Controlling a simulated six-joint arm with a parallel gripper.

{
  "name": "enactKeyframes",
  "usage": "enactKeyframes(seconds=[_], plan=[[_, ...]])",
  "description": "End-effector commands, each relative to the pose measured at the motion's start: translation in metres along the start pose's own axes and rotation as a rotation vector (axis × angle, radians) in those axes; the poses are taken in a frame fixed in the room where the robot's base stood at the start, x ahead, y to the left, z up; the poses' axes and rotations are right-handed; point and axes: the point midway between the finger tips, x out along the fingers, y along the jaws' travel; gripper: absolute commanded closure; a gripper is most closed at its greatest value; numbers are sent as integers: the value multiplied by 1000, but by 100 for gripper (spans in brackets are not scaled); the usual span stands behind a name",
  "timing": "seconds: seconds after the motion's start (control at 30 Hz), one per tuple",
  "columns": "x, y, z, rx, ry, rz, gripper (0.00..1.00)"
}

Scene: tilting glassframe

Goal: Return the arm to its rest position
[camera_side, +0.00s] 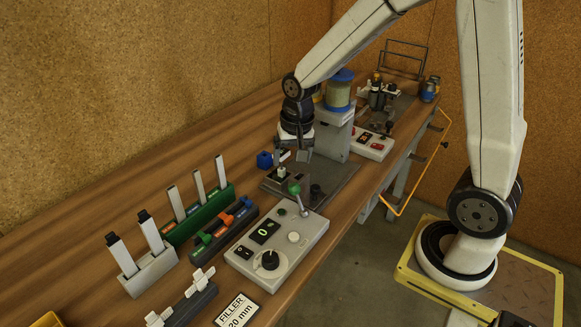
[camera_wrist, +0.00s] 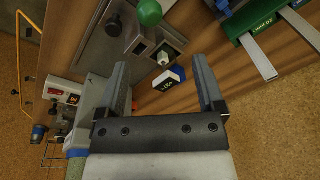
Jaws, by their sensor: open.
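My gripper (camera_side: 293,154) hangs over the bench beside a grey pillar-like machine in the side view. In the wrist view my gripper (camera_wrist: 160,78) has its two fingers spread wide apart with nothing between them. A small blue block with a white label (camera_wrist: 168,78) shows beyond the gap, on the bench. The blue block (camera_side: 265,160) is left of my gripper in the side view. A dark metal plate (camera_side: 335,185) with a small fixture (camera_side: 281,174) lies below my gripper. My arm is bent, reaching out from its base at the right.
A control box (camera_side: 277,250) with a green-knobbed lever (camera_side: 295,189) stands in front of the plate. Green (camera_side: 198,213) and grey (camera_side: 150,271) racks hold upright strips at the left. A grey machine (camera_side: 336,134) with a spool (camera_side: 339,92) stands close to my gripper. A yellow frame (camera_side: 420,165) hangs off the bench's right edge.

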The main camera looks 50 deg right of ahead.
Motion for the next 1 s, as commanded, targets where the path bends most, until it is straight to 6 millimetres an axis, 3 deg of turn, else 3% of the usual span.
enactKeyframes(seconds=[0.2,0.43,0.6,1.0], plan=[[2,13,50,-361,44,-31,13],[4,27,86,-636,84,-48,13],[6,31,95,-714,97,-51,13],[6,31,96,-720,97,-51,13]])
